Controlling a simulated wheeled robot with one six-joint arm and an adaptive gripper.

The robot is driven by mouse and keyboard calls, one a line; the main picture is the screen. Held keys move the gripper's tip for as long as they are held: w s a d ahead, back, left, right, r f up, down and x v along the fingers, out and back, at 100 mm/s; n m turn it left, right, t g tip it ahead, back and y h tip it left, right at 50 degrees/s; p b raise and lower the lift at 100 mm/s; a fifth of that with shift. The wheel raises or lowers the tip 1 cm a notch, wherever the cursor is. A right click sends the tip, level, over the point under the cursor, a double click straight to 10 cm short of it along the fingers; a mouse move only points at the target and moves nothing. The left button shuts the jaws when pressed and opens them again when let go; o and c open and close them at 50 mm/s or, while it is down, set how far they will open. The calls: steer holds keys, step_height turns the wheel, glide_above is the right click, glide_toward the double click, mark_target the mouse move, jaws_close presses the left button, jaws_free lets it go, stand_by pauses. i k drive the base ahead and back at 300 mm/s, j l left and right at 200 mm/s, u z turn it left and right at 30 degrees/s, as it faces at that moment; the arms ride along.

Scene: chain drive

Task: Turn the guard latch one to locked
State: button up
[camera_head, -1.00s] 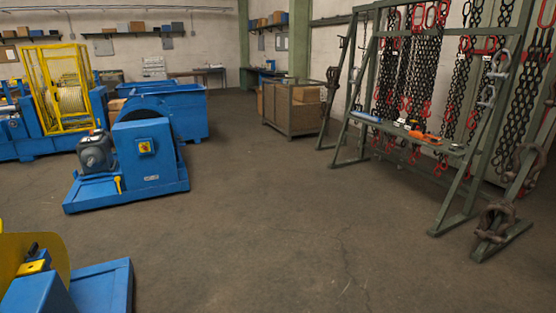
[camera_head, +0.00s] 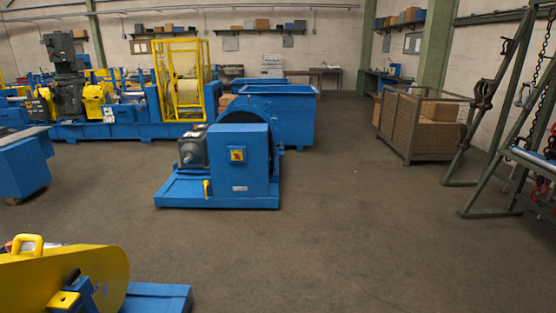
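A yellow curved guard (camera_head: 95,270) with a yellow grab handle (camera_head: 28,243) stands at the lower left, cut off by the frame edges. A small yellow block (camera_head: 64,299) with a black handle (camera_head: 72,276) sits at its front, and it looks like a latch. I cannot tell whether it is the guard latch one or whether it is locked. A blue base (camera_head: 158,298) shows to the right of the guard. My gripper is not in view.
A blue machine (camera_head: 240,160) with a grey motor, a yellow lever (camera_head: 206,188) and a red-yellow switch stands mid-floor. A larger machine line with a yellow cage (camera_head: 181,85) is behind. A mesh crate (camera_head: 420,125) and chain rack (camera_head: 520,170) stand right. The central floor (camera_head: 330,240) is clear.

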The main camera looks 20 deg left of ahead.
mark_target(73, 279)
steer(key=i+j+u, duration=0.1)
steer(key=i+u, duration=0.3)
steer(key=i, duration=0.2)
steer(key=i+l+u, duration=0.1)
steer(key=i+u, duration=0.3)
steer(key=i, duration=0.15)
steer(key=i+l+u, duration=0.35)
steer(key=i, duration=0.25)
steer(key=i+l+u, duration=0.1)
steer(key=i+u, duration=0.15)
steer(key=i, duration=0.15)
steer(key=i+l+u, duration=0.15)
steer(key=i+u, duration=0.15)
steer(key=i+l+u, duration=0.25)
steer(key=i, duration=0.4)
